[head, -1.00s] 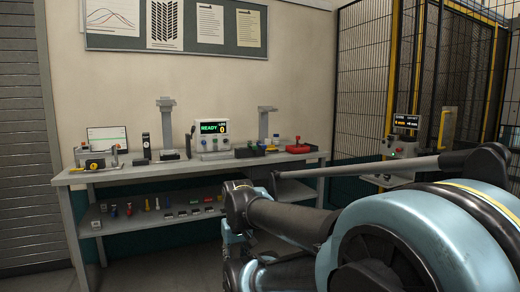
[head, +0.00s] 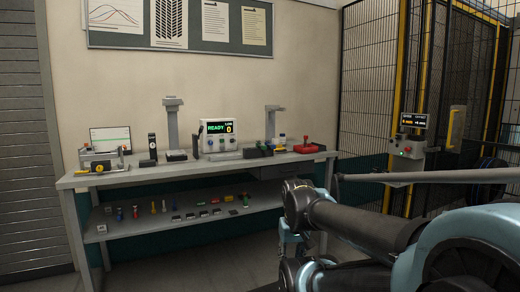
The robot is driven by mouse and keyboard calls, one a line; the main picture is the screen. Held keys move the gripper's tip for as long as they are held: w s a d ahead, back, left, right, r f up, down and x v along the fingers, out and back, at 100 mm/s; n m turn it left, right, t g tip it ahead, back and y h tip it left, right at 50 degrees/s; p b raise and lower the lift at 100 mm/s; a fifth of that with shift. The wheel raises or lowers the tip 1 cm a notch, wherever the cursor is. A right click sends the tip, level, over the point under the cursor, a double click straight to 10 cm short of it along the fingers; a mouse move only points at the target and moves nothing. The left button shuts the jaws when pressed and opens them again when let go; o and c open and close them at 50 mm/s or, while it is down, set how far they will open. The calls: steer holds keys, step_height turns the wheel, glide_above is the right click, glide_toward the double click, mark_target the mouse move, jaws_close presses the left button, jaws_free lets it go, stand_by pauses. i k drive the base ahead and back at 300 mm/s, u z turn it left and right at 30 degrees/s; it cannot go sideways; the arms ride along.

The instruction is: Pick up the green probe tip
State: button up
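A small green piece (head: 245,200) stands on the lower shelf of the workbench, towards its right part. It is too small to tell whether it is the green probe tip. Another dark green item (head: 262,149) sits on the bench top, right of the display box. My arm fills the lower right of the head view, well in front of the bench. I make out no gripper fingers, and nothing of mine touches the small pieces.
The workbench (head: 150,178) carries a display box reading READY (head: 219,128), two grey stands and a red item (head: 307,147). Its lower shelf (head: 150,238) holds several small coloured pieces. A mesh fence (head: 370,90) and a control box (head: 408,150) stand at the right.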

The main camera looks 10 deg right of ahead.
mark_target(258, 145)
steer(key=i, duration=1)
